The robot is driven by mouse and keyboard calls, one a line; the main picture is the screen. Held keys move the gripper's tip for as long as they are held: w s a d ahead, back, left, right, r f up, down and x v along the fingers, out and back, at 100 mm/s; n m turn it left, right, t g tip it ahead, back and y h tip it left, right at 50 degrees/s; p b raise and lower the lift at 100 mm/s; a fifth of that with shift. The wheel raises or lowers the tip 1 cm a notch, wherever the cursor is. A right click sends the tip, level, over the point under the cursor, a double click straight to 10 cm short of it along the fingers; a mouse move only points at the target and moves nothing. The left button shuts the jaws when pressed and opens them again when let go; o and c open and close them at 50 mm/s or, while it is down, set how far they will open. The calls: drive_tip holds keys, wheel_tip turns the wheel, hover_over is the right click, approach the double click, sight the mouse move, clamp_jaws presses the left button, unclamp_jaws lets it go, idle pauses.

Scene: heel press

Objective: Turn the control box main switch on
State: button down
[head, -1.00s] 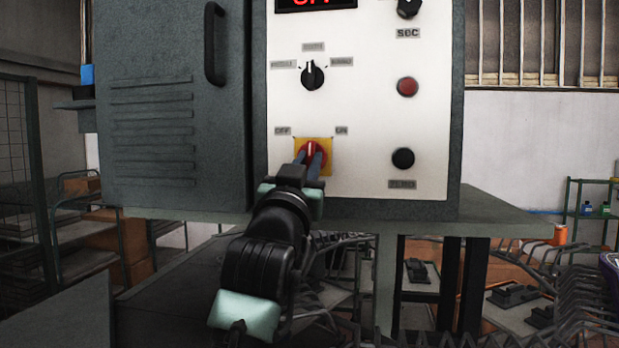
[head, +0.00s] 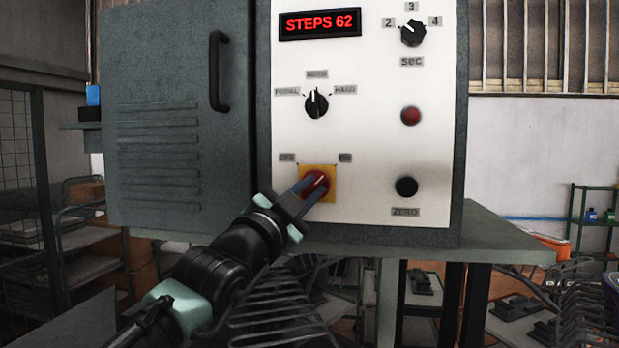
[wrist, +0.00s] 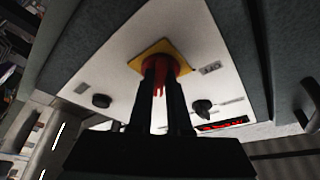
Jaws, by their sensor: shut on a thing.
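The control box main switch is a red rotary knob (head: 316,181) on a yellow plate (head: 331,194), low on the white panel, between the OFF and ON labels. My gripper (head: 311,187) is shut on the red knob, coming from the lower left. In the head view the knob's white mark points up and right, toward ON. In the wrist view my two fingers (wrist: 159,78) stand on either side of the knob's red grip (wrist: 158,86), with the yellow plate behind. The red display (head: 320,23) reads "STEPS 62". The fingers hide part of the knob.
The white panel (head: 365,140) also carries a mode selector (head: 317,104), a seconds dial (head: 413,33), a red button (head: 410,116) and a black ZERO button (head: 406,187). A grey cabinet door with a handle (head: 217,72) is at left. A table edge lies below the box.

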drive_tip(key=shift+m, duration=0.3)
drive_tip(key=shift+r, duration=0.1)
drive_tip(key=c, duration=0.9)
unclamp_jaws()
drive_tip(key=shift+d, duration=0.1)
drive_tip(key=shift+o, duration=0.2)
drive_tip(key=shift+s+f, duration=0.2)
drive_tip(key=shift+f, duration=0.05)
drive_tip(key=b+v, duration=0.7)
drive_tip(key=v, duration=0.5)
drive_tip(key=shift+s+a, duration=0.2)
drive_tip(key=shift+a, duration=0.1)
